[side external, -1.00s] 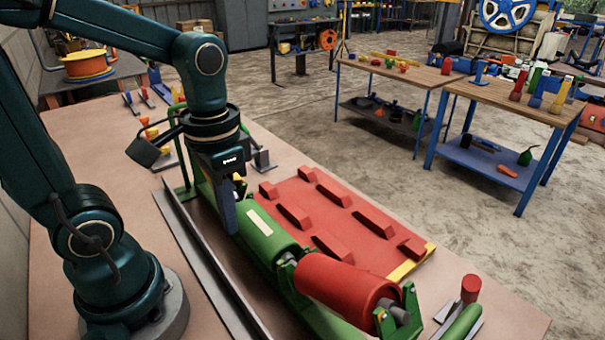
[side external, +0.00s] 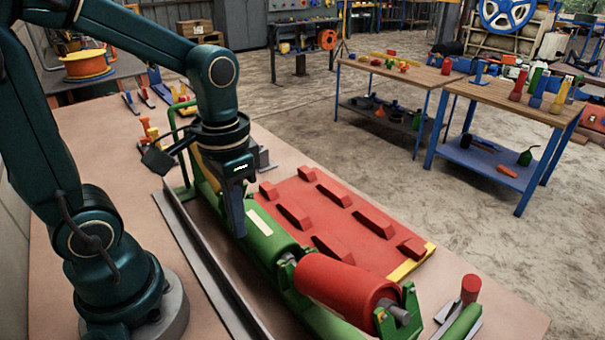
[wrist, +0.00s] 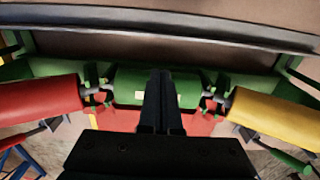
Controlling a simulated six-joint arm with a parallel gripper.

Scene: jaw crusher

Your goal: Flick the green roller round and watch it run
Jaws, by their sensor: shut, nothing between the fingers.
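The green roller (side external: 264,232) lies in the middle of a green frame, with a pale rectangular patch on its surface. In the wrist view the green roller (wrist: 128,88) sits between a red roller and a yellow roller. My gripper (side external: 238,232) is shut and empty, pointing down at the roller's left side in the side view. In the wrist view my gripper (wrist: 162,80) covers the roller's middle. I cannot tell whether the fingertips touch the roller, and they hide part of it.
The red roller (side external: 345,286) is at the near end of the frame, and the yellow roller (wrist: 272,118) at the other. A red ribbed plate (side external: 330,215) lies right of the frame. A grey rail (side external: 205,262) runs along the left. Bare tabletop (side external: 500,305) shows at the right.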

